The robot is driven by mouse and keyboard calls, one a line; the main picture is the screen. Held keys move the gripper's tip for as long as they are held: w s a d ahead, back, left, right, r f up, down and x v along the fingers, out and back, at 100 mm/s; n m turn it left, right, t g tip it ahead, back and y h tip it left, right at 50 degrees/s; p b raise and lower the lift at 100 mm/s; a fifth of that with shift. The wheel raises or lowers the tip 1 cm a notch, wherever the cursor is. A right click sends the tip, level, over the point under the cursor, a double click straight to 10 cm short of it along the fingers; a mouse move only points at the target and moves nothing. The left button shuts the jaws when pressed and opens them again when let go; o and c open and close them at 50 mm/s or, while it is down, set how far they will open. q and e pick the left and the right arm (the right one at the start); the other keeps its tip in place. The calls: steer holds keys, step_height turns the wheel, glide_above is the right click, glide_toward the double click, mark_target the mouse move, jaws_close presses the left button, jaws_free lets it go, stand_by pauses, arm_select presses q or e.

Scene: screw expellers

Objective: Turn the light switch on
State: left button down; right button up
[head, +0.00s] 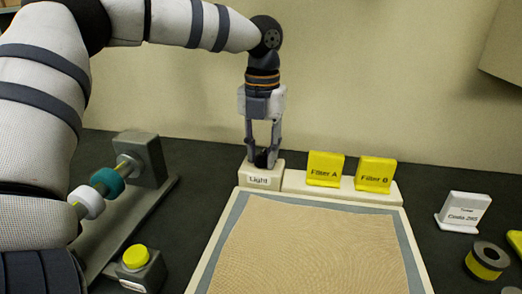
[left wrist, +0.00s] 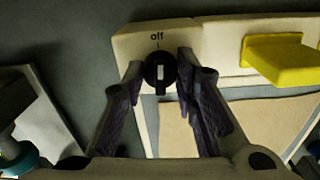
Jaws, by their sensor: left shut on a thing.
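The light switch (head: 262,183) is a cream box labelled "Light" at the back of the bench. Its round black knob (left wrist: 160,68) shows in the left wrist view, with a white mark near its middle and the word "off" printed above it. The mark stands upright, in line with "off". My left gripper (head: 262,158) points straight down over the box and is shut on the knob, one finger on each side. The fingers partly hide the knob in the head view. My right gripper is not in view.
Yellow Filter A (head: 325,169) and Filter B (head: 376,175) blocks stand on a cream base right of the switch. A grey-edged tray with a tan surface (head: 310,245) lies in front. A screw device (head: 140,160) stands left, a tape-like roll (head: 487,260) right.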

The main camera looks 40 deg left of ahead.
mark_target(262, 152)
arm_select(q)
steer(key=m, duration=1)
steer(key=shift+m, duration=0.4)
stand_by(0.4)
steer(key=c, duration=1.2)
jaws_free()
steer(key=shift+c, duration=0.2)
step_height(262, 152, up, 12)
